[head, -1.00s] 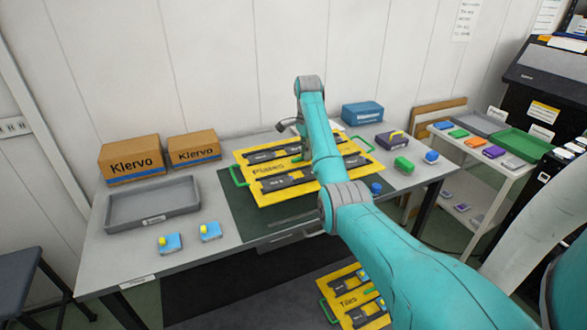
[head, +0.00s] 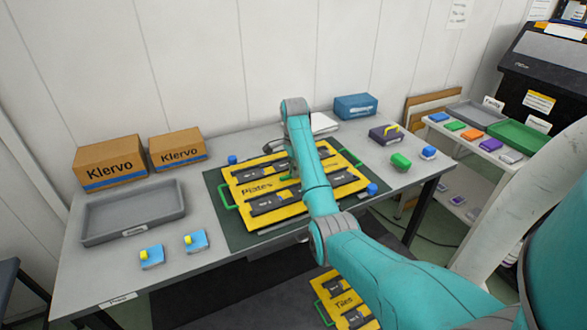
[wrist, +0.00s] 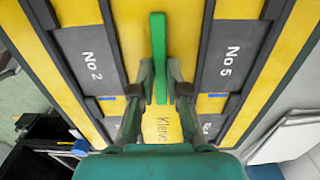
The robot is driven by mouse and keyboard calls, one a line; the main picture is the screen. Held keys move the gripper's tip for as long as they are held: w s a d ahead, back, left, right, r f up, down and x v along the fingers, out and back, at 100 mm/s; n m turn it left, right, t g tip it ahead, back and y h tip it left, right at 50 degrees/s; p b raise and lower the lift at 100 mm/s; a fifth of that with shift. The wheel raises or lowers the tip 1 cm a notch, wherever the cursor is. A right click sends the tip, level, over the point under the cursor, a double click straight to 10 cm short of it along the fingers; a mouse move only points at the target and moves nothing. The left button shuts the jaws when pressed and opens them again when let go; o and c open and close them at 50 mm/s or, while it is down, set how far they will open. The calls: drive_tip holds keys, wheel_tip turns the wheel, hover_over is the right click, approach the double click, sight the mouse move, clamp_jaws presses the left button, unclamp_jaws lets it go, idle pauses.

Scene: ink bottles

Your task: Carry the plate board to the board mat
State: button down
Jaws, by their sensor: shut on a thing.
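The plate board (head: 262,187), yellow with dark strips and the word "Plates", lies over the dark green board mat (head: 240,240) on the table. Mat shows along the board's left and front edges. The board looks flat and level; I cannot tell whether it fully touches the mat. Green handles stick out at its left (head: 228,193) and right ends. In the wrist view my gripper (wrist: 160,80) is shut on a green bar (wrist: 158,50) at the board's middle, between the strips "No 2" and "No 5". In the head view my arm hides the gripper.
Blue knobs stand by the board's back left (head: 232,160) and front right (head: 372,190). A grey tray (head: 133,232), two Klervo boxes (head: 110,163) and blue pads (head: 151,258) are left. A blue box (head: 356,106) and green bottle (head: 400,161) are right. A "Tiles" board (head: 345,305) lies below.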

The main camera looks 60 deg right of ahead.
drive_tip(key=shift+f, duration=0.4)
drive_tip(key=shift+f, duration=0.15)
drive_tip(key=c, duration=1.2)
unclamp_jaws()
